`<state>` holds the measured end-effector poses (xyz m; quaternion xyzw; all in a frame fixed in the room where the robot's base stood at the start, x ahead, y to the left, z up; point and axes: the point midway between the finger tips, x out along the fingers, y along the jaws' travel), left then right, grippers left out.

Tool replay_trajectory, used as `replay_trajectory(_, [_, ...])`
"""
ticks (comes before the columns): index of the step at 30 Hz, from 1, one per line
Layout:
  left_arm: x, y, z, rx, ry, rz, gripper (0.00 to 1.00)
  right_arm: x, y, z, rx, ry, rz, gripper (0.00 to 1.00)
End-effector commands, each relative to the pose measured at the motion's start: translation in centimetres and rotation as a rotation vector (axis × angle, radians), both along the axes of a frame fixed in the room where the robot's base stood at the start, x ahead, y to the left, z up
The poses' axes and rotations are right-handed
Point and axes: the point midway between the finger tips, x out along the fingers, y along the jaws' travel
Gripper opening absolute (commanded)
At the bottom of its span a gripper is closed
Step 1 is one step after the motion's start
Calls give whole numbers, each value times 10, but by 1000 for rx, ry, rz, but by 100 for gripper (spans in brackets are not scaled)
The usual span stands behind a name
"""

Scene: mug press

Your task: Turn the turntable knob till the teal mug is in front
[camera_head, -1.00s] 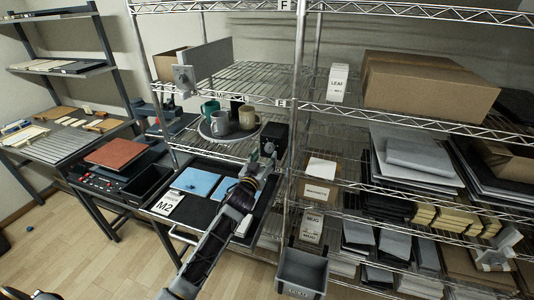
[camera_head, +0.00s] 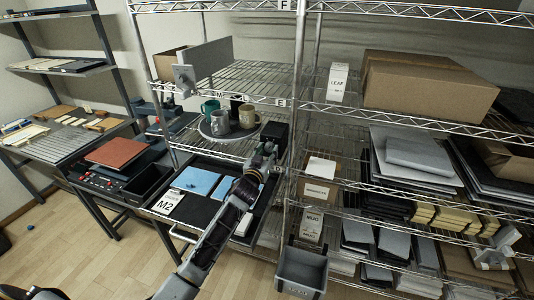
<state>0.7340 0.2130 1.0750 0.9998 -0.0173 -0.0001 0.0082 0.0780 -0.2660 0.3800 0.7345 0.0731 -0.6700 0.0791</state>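The teal mug (camera_head: 210,106) stands at the back left of the round grey turntable (camera_head: 208,134) on the middle rack shelf. A grey mug (camera_head: 220,123) is at the front, a beige mug (camera_head: 249,117) at the right, and a dark mug (camera_head: 236,106) is partly hidden behind. A black box (camera_head: 275,135) stands just right of the turntable; the knob is not clearly visible. My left gripper (camera_head: 266,151) is at the front of this box, pointing into the shelf. Its fingers are too small and overlapped to tell open from shut. My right gripper is not in view.
Below the shelf, a black tray (camera_head: 222,215) holds blue sheets (camera_head: 198,181) and an M2 card (camera_head: 168,203). A rack post (camera_head: 296,150) stands close right of my gripper. A grey bin (camera_head: 302,270) hangs at lower right. The floor at left is mostly clear.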

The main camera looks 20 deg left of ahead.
Motion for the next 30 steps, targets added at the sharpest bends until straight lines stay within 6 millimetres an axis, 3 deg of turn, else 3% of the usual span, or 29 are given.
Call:
replay_trajectory(1, [0,0,0,0,0,0,33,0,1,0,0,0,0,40])
replay_trajectory(7, [0,0,0,0,0,0,9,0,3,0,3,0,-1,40])
replay_trajectory(20, [0,0,0,72,-1,0,9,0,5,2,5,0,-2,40])
replay_trajectory(30, [0,1,0,299,-9,0,9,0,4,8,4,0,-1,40])
